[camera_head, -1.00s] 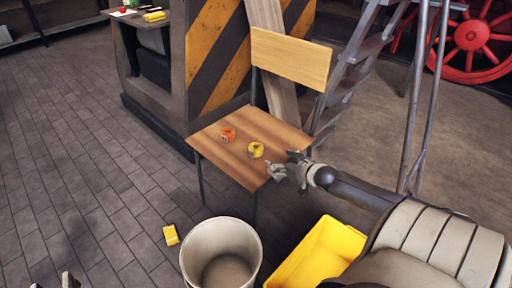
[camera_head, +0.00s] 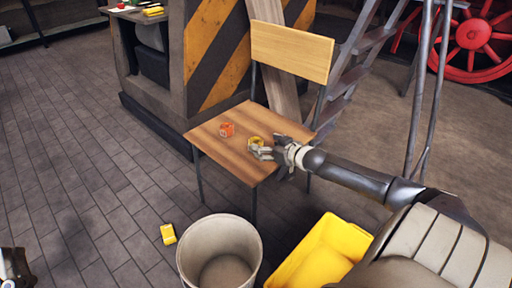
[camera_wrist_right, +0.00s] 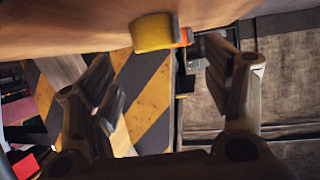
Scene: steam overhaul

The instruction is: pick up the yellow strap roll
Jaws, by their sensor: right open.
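The yellow strap roll (camera_head: 254,140) sits on the wooden chair seat (camera_head: 225,155), right of an orange roll (camera_head: 227,129). My right gripper (camera_head: 268,155) is open at the seat's right side, close to the yellow roll and partly covering it. In the right wrist view the yellow roll (camera_wrist_right: 152,33) appears beyond and between the open fingers (camera_wrist_right: 157,65), against the seat. The orange roll (camera_wrist_right: 186,37) shows just behind it. Whether a finger touches the yellow roll is unclear. A part of my left gripper (camera_head: 14,268) shows at the lower left corner; its jaws are unclear.
The chair backrest (camera_head: 291,51) rises behind the seat. A grey bucket (camera_head: 219,228) and a yellow crate (camera_head: 345,236) stand on the floor in front. A small yellow block (camera_head: 168,234) lies left of the bucket. A metal stair (camera_head: 350,65) stands behind right.

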